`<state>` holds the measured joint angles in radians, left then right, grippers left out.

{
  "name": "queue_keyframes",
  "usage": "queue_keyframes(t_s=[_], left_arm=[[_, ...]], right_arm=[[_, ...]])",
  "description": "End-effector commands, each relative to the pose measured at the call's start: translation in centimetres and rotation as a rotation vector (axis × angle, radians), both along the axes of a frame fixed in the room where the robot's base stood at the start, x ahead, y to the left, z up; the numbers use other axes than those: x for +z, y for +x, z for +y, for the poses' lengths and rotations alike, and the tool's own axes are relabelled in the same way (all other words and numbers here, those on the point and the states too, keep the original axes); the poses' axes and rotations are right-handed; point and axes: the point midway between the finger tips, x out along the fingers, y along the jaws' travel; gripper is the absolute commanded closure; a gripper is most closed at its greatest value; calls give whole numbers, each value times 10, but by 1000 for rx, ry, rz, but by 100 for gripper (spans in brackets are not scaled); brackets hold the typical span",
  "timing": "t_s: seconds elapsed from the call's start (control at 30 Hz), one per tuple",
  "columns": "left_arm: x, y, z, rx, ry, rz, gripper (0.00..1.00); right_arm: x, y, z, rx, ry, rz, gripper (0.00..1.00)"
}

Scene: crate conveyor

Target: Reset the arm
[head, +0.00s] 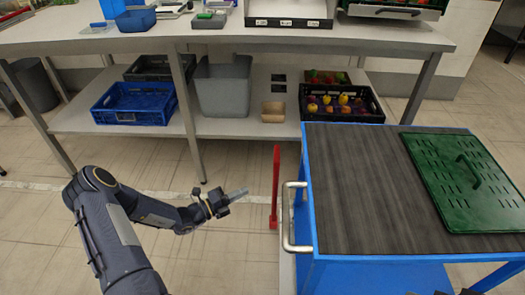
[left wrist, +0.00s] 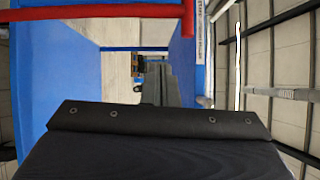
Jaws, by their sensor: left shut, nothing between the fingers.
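My left gripper (head: 237,194) is in the head view, left of the blue cart (head: 312,215) and above the tiled floor. It is shut and empty, and its fingers point right toward the cart. A gap separates it from the upright red bar (head: 275,190) beside the cart.
The cart has a metal handle (head: 288,217) on its left side and a green lid (head: 470,180) on its dark top. A long table (head: 200,38) stands behind. Its lower shelf holds a blue crate (head: 133,118), a grey bin (head: 222,92) and a black fruit crate (head: 340,117). Floor around my left arm is clear.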

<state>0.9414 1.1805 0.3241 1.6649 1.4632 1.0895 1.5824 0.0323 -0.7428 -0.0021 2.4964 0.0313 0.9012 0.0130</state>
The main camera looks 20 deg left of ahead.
Motion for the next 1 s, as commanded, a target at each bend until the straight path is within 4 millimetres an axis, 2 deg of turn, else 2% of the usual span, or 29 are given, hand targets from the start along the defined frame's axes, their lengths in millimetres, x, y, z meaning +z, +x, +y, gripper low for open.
queue_keyframes(t_s=[0.17,0.27,0.37,0.5,0.7,0.83,1.0], left_arm=[[5,0,-2,-16,23,-16,100],[28,-4,-12,-89,133,-92,100],[66,-17,-30,-227,343,-245,100],[123,-52,-60,-477,703,-554,100],[183,-119,-84,-810,1168,-1041,100],[210,-165,-88,-1015,1433,-1375,100],[231,-220,-82,-1263,1731,-1808,100]], right_arm=[[0,0,0,0,0,0,64],[0,0,0,0,0,0,64],[0,0,0,0,0,0,64],[0,0,0,0,0,0,64],[0,0,0,0,0,0,64],[0,0,0,0,0,0,64],[0,0,0,0,0,0,64]])
